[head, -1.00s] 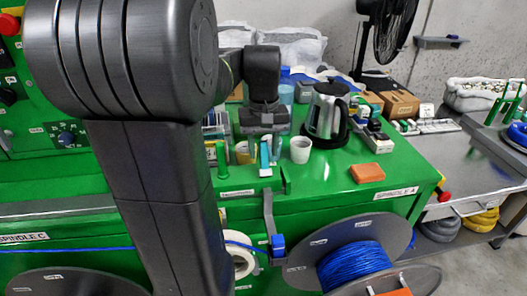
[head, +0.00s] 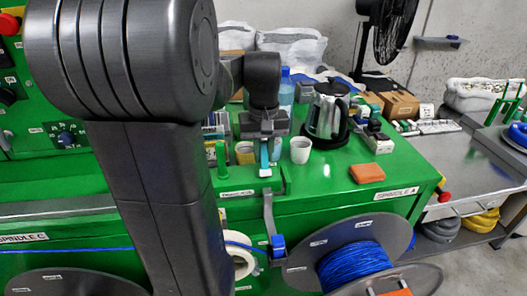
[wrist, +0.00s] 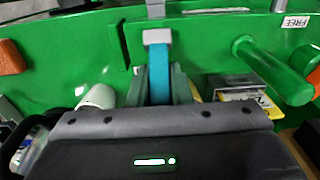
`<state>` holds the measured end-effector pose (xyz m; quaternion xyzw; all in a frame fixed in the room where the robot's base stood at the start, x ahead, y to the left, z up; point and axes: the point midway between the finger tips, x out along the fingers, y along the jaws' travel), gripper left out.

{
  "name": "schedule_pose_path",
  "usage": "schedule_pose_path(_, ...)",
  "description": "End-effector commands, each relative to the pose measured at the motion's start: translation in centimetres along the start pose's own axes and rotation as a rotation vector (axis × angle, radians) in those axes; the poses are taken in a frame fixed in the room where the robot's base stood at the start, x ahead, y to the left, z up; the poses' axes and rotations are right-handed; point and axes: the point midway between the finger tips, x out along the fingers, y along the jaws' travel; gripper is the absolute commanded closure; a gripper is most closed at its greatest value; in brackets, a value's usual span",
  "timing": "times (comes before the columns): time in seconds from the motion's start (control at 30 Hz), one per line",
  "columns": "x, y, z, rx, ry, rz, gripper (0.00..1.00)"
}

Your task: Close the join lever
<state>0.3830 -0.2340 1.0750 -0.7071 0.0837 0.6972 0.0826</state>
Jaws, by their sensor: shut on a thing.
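What looks like the join lever is a teal bar with a pale grey end block. In the head view the join lever (head: 264,154) stands at the front of the green bench top, its end block toward the bench's front edge. In the wrist view the join lever (wrist: 159,75) runs up the middle from between my fingers. My gripper (head: 264,139) is directly above and behind it, pointing down, with its jaws shut on the bar. The lower part of the lever is hidden by my gripper's body in the wrist view.
A green post (head: 221,158) stands just left of the lever. A white cup (head: 300,150) and a kettle (head: 327,112) are close on the right. An orange block (head: 367,173) lies farther right. A blue cable reel (head: 350,268) hangs below the front edge.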

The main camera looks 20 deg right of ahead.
Motion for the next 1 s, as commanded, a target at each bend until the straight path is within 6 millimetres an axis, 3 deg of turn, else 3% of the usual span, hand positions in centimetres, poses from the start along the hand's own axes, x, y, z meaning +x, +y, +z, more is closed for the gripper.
schedule_pose_path(0.27,0.0,0.0,0.7,0.002,0.132,0.001,1.0)
schedule_pose_path(1.0,0.0,0.1,3.8,0.003,0.712,0.004,1.0)
